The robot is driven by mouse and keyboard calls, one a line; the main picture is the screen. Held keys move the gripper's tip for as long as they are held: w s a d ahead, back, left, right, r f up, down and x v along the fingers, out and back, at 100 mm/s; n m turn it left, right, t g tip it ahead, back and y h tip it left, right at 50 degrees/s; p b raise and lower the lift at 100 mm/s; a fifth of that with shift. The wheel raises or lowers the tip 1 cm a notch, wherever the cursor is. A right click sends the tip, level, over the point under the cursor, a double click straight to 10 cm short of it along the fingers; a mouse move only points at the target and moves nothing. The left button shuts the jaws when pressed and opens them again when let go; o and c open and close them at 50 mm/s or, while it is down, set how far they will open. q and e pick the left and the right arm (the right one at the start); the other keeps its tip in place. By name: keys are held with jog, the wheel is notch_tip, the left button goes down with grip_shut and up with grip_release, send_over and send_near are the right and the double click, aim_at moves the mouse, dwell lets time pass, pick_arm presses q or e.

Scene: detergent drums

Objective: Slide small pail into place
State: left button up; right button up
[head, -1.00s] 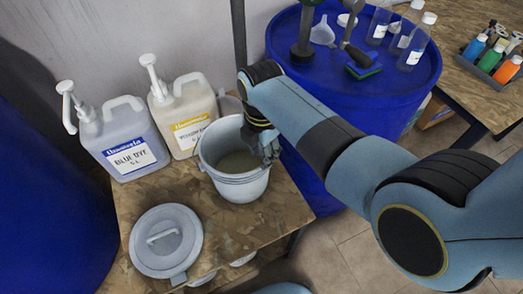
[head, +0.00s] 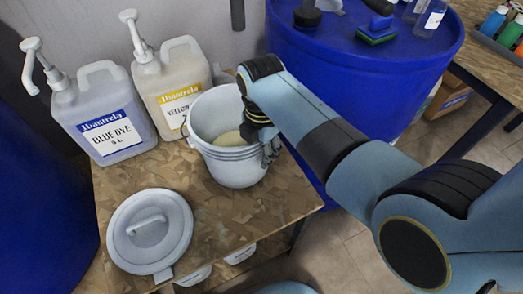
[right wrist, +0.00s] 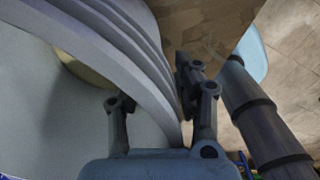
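The small pail (head: 238,166) is a light grey-white bucket standing on the wooden table, with a pale yellowish patch inside. My right gripper (head: 261,138) is at the pail's right rim in the head view. In the right wrist view, my right gripper (right wrist: 155,95) straddles the pail wall (right wrist: 150,75). One finger is inside the pail and the other outside. The fingers stand apart, with a gap visible on the inner side. Any contact with the outer side is unclear. My left gripper is out of view.
The wooden table (head: 215,215) also holds a grey lid (head: 150,231), a blue-dye jug (head: 105,115) and a yellow-labelled jug (head: 173,88) behind the pail. A blue drum (head: 340,85) with items on top stands close to the right. Bare tabletop lies in front of the pail.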

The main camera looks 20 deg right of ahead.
jog(key=shift+c, duration=0.4)
grip_shut()
